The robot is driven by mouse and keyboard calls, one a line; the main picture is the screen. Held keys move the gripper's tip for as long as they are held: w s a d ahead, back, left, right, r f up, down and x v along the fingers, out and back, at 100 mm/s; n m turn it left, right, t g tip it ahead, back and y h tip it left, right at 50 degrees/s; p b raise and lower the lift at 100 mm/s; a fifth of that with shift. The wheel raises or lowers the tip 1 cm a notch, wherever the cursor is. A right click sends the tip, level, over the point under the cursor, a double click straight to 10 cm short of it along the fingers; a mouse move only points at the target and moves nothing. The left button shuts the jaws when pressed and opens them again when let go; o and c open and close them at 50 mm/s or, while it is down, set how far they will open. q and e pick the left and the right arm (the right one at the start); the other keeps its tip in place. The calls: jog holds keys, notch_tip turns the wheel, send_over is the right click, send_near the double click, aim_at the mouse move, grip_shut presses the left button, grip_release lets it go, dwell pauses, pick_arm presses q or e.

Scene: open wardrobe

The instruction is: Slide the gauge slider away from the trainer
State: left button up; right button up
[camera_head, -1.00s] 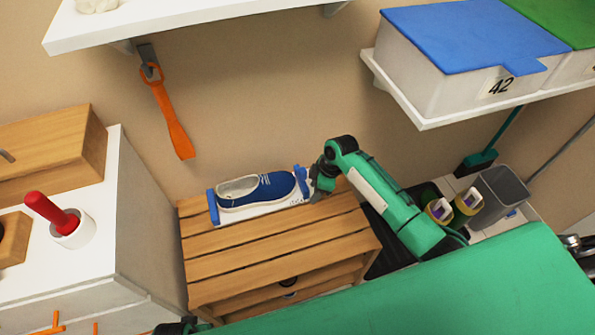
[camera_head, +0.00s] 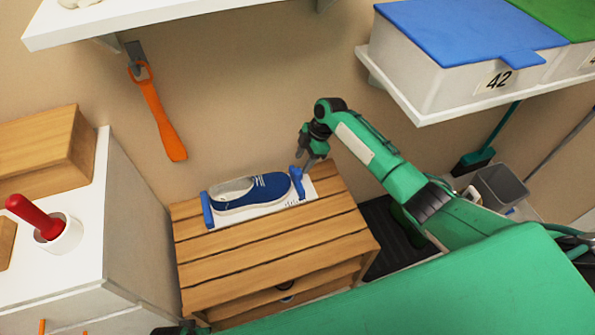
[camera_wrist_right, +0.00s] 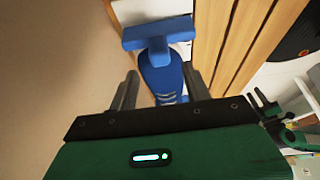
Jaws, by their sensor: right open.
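The blue trainer (camera_head: 250,192) lies on the white gauge base (camera_head: 262,217), toe to the right. The blue gauge slider (camera_head: 297,182) stands upright at the toe. A blue fixed stop (camera_head: 207,210) stands at the heel. My right gripper (camera_head: 307,161) is open and empty, just above the slider, fingers pointing down. In the right wrist view the slider (camera_wrist_right: 160,33) is a blue crossbar ahead of the fingers, with the trainer (camera_wrist_right: 160,75) showing between them. Whether a finger touches the slider is unclear.
The gauge sits on a slatted wooden crate (camera_head: 275,245) against the wall. A short piece of bare base shows right of the slider. An orange shoehorn (camera_head: 158,115) hangs left. A grey bin (camera_head: 500,187) stands right. A shelf with boxes (camera_head: 465,70) is above right.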

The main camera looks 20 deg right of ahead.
aim_at(298, 170)
jog(key=x, duration=0.6)
pick_arm(q)
jog(key=shift+w+r, duration=0.1)
jog(key=shift+r, duration=0.5)
pick_arm(e)
grip_shut()
jog(key=d, duration=0.2)
jog(key=shift+d+b, duration=0.35)
jog(key=shift+b, duration=0.05)
jog(key=shift+w+d, duration=0.1)
jog(key=shift+d, duration=0.3)
pick_arm(q)
jog(key=shift+w+r, duration=0.25)
jog(key=shift+r, duration=0.25)
